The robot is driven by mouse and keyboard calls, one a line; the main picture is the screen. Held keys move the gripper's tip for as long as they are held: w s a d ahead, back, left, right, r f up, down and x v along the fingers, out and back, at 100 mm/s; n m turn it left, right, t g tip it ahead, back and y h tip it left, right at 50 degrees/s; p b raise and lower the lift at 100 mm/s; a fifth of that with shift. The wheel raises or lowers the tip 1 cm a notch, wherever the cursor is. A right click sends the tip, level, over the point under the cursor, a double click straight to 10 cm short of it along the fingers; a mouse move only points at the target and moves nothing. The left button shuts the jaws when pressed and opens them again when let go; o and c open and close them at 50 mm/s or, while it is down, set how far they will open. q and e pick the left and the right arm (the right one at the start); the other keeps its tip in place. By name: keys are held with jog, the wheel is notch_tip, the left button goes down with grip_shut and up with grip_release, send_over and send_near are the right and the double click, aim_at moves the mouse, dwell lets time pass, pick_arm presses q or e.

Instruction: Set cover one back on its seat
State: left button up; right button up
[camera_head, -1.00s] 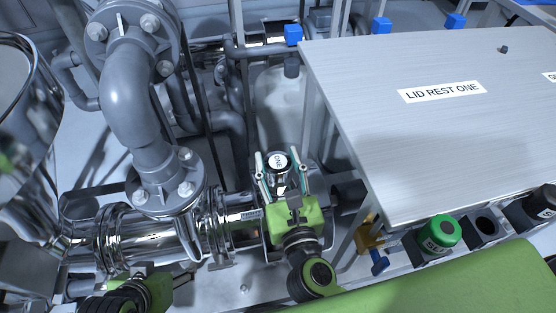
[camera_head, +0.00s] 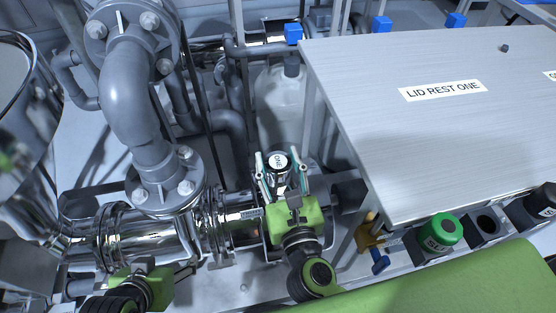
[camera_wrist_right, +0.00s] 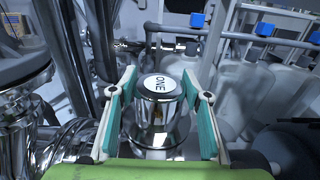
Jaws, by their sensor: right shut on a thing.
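Cover one (camera_head: 279,162), a shiny metal cap with a white top marked ONE, is between the fingers of my right gripper (camera_head: 281,172). It also shows upright in the right wrist view (camera_wrist_right: 160,86), with the fingers of my right gripper (camera_wrist_right: 160,99) shut on it from both sides. Shiny round metal (camera_wrist_right: 160,135) lies right below the cap; I cannot tell whether the cover touches its seat. My left gripper (camera_head: 186,272) is low at the left, beside the horizontal steel pipe; its fingers are too small and dark to read.
A metal table marked LID REST ONE (camera_head: 400,150) stands at the right, its visible top mostly bare. A grey flanged pipe (camera_head: 130,90) rises at the left beside a shiny hopper (camera_head: 25,120). A green button (camera_head: 441,232) and a yellow valve with a blue handle (camera_head: 372,238) are below the table.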

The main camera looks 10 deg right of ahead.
pick_arm(q)
jog(key=shift+w+d+f, duration=0.15)
jog(key=shift+w+d, duration=0.2)
jog(key=shift+d, duration=0.05)
pick_arm(e)
jog(key=shift+f, duration=0.2)
dwell(0.8)
jog(key=o, duration=1.5)
jog(key=shift+c, duration=0.2)
